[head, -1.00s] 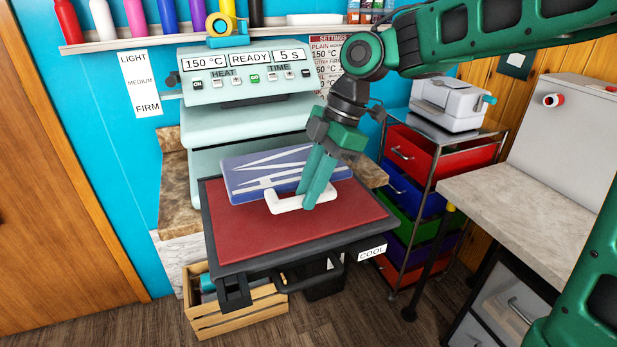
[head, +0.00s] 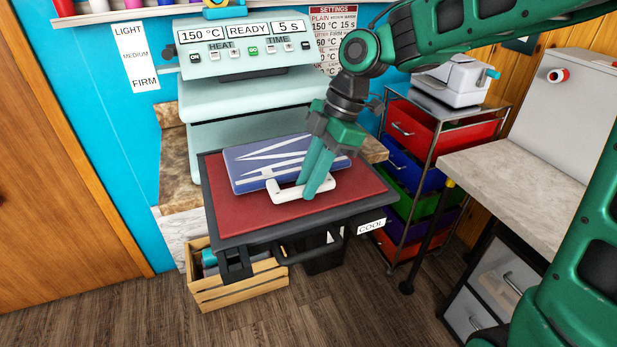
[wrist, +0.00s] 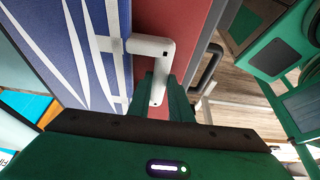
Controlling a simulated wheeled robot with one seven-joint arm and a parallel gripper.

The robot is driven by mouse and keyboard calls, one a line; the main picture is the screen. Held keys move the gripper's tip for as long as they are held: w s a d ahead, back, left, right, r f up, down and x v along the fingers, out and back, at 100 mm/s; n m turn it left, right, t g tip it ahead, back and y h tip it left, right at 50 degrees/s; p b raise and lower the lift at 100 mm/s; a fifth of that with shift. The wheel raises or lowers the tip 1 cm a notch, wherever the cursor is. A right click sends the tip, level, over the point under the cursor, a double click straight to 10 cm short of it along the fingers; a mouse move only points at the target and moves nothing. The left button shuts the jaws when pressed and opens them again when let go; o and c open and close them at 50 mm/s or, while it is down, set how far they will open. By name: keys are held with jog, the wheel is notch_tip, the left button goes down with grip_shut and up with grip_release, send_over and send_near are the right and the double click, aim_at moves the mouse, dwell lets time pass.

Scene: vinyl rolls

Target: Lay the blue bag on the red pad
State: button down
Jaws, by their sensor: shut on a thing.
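The blue bag (head: 258,172) with white streaks is over the back left part of the red pad (head: 233,213) in the head view. It looks flat and close to the pad; I cannot tell whether it touches all along. My gripper (head: 308,193) is shut on the white handle (head: 284,194) at the bag's front edge. In the wrist view the bag (wrist: 62,50) fills the upper left, and the white handle (wrist: 150,50) runs between my fingers (wrist: 160,100). The red pad (wrist: 170,20) shows beside it.
The pale green heat press (head: 245,100) stands behind the pad, its display reading READY. A wooden crate (head: 240,287) is below. A drawer cart (head: 415,155) and a pale counter (head: 520,165) stand to the right. Bare pad shows at the front and right.

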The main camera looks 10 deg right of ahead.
jog(key=shift+f, duration=0.4)
jog(key=c, duration=1.5)
grip_release()
jog(key=shift+c, duration=0.2)
jog(key=shift+r, duration=0.1)
jog(key=v, duration=1)
jog(key=s+d+f+m+t+h, duration=0.1)
jog(key=s+d+f+m, duration=0.15)
jog(key=d+m, duration=0.55)
jog(key=s+d+f+m+t+h, duration=0.1)
jog(key=s+d+f+m, duration=0.15)
jog(key=d+m, duration=0.5)
jog(key=s+d+f+m+h, duration=0.1)
jog(key=s+d+f+m, duration=0.2)
jog(key=s+d+m, duration=0.3)
jog(key=s+d+f+m+g+h, duration=0.1)
jog(key=s+d+f+m, duration=0.3)
jog(key=s+d, duration=0.6)
jog(key=shift+s+m, duration=0.5)
jog(key=shift+m, duration=0.55)
